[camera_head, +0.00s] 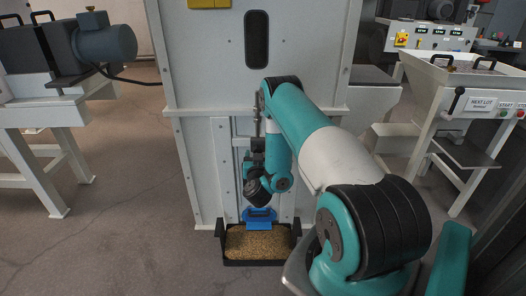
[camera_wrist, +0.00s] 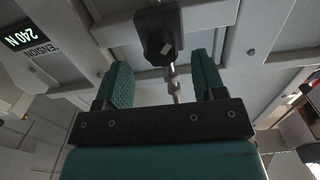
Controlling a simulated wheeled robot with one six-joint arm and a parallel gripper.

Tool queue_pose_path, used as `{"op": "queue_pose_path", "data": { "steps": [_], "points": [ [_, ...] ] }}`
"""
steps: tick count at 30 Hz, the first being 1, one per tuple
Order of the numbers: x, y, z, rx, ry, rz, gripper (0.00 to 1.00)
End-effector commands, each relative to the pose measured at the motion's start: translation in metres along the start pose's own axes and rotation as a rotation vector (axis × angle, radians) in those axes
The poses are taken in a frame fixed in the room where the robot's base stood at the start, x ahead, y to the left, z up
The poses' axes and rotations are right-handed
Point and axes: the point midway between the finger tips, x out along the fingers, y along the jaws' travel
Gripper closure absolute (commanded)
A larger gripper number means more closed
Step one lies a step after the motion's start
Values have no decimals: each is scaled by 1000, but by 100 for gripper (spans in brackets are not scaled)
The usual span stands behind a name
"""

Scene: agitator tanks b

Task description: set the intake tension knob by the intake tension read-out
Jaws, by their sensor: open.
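The intake tension read-out (camera_wrist: 18,37) shows "240 N" at the upper left of the wrist view. Part of a label with "TENSION" shows below it, tilted. A black lobed knob (camera_wrist: 158,47) with a small pale mark sits at the top centre, against a dark block. A metal rod runs down from beside it. My gripper (camera_wrist: 160,65) is open in the wrist view, its two green fingers apart. The knob shows between and beyond the fingertips; I cannot tell how near. In the head view my arm covers the place, and the knob cannot be made out.
The tall white cabinet (camera_head: 205,85) stands in front of me. A black tray (camera_head: 230,262) of grain with a blue piece stands at its foot. A motor on a white frame (camera_head: 35,140) is at the left, a hopper stand (camera_head: 430,110) at the right. Floor at left is clear.

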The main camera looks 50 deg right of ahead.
Motion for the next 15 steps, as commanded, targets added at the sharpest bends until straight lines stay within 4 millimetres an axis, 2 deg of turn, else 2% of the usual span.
{"op": "queue_pose_path", "data": {
  "steps": [6,15],
  "points": [
    [19,4,1,1,0,-5,37],
    [27,14,-1,0,1,5,37]
  ]
}}
